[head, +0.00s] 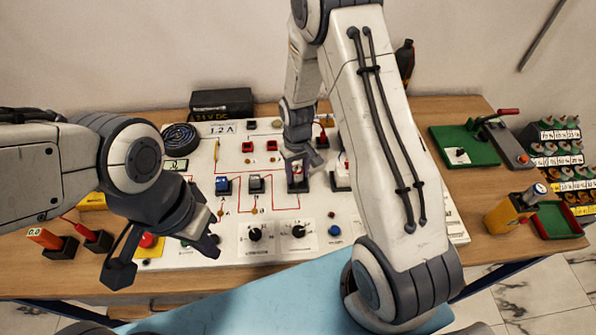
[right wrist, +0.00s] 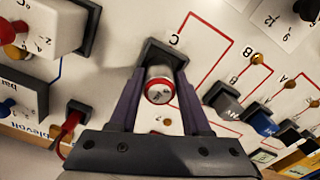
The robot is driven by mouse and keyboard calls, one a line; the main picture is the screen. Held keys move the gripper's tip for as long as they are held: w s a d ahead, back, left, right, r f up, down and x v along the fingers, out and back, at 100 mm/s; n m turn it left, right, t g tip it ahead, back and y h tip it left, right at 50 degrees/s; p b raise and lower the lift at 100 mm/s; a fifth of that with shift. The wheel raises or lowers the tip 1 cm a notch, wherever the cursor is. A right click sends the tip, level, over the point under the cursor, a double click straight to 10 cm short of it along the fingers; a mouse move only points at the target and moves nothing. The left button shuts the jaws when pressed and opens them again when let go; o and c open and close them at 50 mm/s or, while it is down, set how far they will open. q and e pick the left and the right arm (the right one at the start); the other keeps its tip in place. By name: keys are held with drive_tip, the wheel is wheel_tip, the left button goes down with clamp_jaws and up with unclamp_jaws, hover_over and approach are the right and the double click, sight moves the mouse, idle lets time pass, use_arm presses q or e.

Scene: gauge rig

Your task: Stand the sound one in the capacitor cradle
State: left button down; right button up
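A silver capacitor with a red-rimmed end (right wrist: 160,84) stands in the black cradle (right wrist: 165,50) marked C in the right wrist view. In the head view the capacitor (head: 297,170) and cradle (head: 298,187) are partly covered by my right gripper (head: 300,163). My right gripper (right wrist: 160,80) has one finger on each side of the capacitor, with narrow gaps showing, so it looks open. My left gripper (head: 163,262) is open and empty above the board's front left. I cannot tell from these frames whether this capacitor is sound.
A blue block (head: 222,185) and a grey block (head: 256,184) sit left of the cradle on the white board (head: 285,255). At the right are a yellow holder with a cylinder (head: 508,217), a green tray (head: 558,221) and a rack of several parts (head: 562,160).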

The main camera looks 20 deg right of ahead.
sight(297, 171)
drive_tip(key=shift+o, duration=1.2)
drive_tip(key=shift+r, duration=0.5)
wheel_tip(297, 171, up, 11)
drive_tip(key=b, duration=0.2)
drive_tip(key=s+a+r+n, duration=0.3)
drive_tip(key=s+a+r, duration=0.3)
drive_tip(key=s+a, duration=0.6)
drive_tip(key=s+a+r+n+y, duration=0.1)
drive_tip(key=s+a+n, duration=0.1)
drive_tip(key=s, duration=0.9)
drive_tip(key=shift+s+r+n, duration=0.2)
drive_tip(key=shift+s+n, duration=0.15)
drive_tip(key=shift+n, duration=0.15)
